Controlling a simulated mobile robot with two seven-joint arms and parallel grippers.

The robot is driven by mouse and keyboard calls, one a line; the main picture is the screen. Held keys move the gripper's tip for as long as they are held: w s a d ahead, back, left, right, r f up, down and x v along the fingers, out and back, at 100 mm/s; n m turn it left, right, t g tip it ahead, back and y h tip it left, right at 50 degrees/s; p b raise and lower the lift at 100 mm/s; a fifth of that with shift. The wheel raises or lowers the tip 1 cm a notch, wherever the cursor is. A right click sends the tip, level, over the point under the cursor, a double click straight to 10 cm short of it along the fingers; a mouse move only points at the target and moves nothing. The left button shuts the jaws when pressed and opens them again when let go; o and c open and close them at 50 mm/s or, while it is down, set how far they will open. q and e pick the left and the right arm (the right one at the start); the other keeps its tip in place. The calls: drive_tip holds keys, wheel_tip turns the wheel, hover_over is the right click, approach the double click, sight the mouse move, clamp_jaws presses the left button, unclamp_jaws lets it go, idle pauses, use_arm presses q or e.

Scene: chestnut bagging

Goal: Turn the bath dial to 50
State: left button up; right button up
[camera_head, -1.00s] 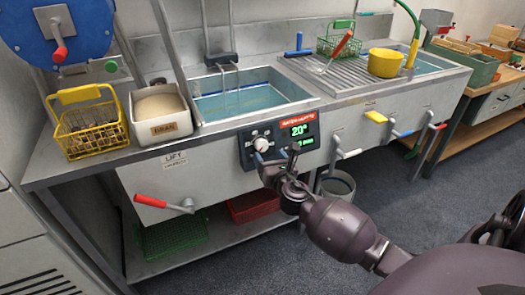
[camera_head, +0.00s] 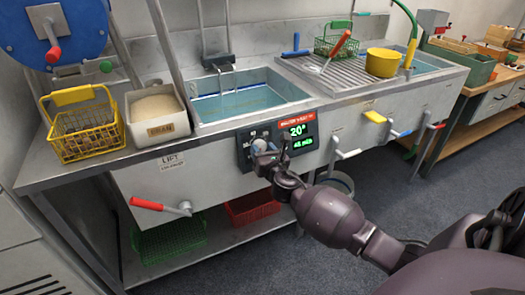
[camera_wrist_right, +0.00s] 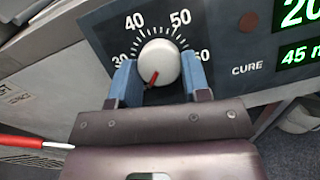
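The bath dial is a white round knob (camera_wrist_right: 159,63) on a dark control panel (camera_head: 292,128). In the right wrist view its red pointer slants toward the lower left, away from the 50 mark. The panel's green display (camera_head: 298,130) reads 20°. My right gripper (camera_wrist_right: 160,80) is in front of the dial, its blue fingers on either side of the knob's lower part. The fingers are apart, with small gaps beside the knob. The gripper (camera_head: 262,152) partly covers the knob in the head view. My left gripper is not in view.
The panel is on the front of a steel sink bench with a water bath (camera_head: 240,100). A red-handled lever (camera_head: 147,204) sticks out at left, and other levers (camera_head: 347,153) at right. A yellow basket (camera_head: 85,130) and bran box (camera_head: 158,118) stand on the bench.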

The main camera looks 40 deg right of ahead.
drive_tip(key=shift+c, duration=0.8)
